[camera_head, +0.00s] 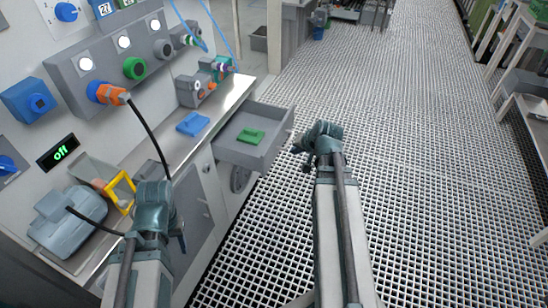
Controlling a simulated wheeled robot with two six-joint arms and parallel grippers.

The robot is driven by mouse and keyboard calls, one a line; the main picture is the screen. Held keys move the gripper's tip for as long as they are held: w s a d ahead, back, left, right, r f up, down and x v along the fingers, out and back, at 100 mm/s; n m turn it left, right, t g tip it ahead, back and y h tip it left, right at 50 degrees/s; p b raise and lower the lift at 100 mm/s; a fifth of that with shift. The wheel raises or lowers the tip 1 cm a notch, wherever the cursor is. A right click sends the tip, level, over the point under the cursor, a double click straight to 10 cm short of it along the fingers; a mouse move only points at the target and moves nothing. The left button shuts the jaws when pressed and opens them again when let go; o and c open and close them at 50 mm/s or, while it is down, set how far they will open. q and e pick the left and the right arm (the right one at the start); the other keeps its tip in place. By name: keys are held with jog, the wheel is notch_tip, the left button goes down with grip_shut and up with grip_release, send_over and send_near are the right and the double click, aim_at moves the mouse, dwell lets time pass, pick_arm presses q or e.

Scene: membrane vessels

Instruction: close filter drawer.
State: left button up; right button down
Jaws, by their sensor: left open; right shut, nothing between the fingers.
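The filter drawer (232,151) is a grey drawer pulled out from the front of the cabinet below the counter. A green flat piece (251,136) with a small handle lies inside it. My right gripper (305,150) is just right of the drawer's front panel, outside it, with its fingers shut and empty. I cannot tell whether it touches the panel. My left gripper (178,240) is open, low in front of the counter edge, apart from the drawer. Its fingers are mostly hidden behind its own wrist.
The counter holds a blue flat piece (193,123), a yellow frame (121,191) and a grey-blue case (66,222). The wall panel has several knobs, an orange plug (112,95) with a hanging black cable, and a display (58,152) reading "off". The grated floor (420,170) to the right is clear.

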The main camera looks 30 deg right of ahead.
jog(key=shift+w+a+f+b, duration=0.45)
jog(key=shift+w+f+b, duration=0.85)
jog(key=shift+w, duration=0.2)
jog(key=shift+w+a+f+b, duration=0.5)
jog(key=shift+w+f+b, duration=0.85)
jog(key=shift+w, duration=0.2)
jog(key=shift+w+a+f+b, duration=0.45)
jog(key=shift+w+f+b, duration=0.85)
jog(key=shift+w, duration=0.2)
jog(key=shift+w, duration=0.1)
jog(key=w+a, duration=0.4)
jog(key=w, duration=0.1)
jog(key=w+a, duration=0.4)
jog(key=w, duration=0.1)
jog(key=w+a, duration=0.5)
jog(key=shift+w+a, duration=0.1)
jog(key=shift+w, duration=0.1)
jog(key=shift+w+a, duration=0.1)
jog(key=shift+a, duration=0.05)
jog(key=shift+w+r, duration=0.1)
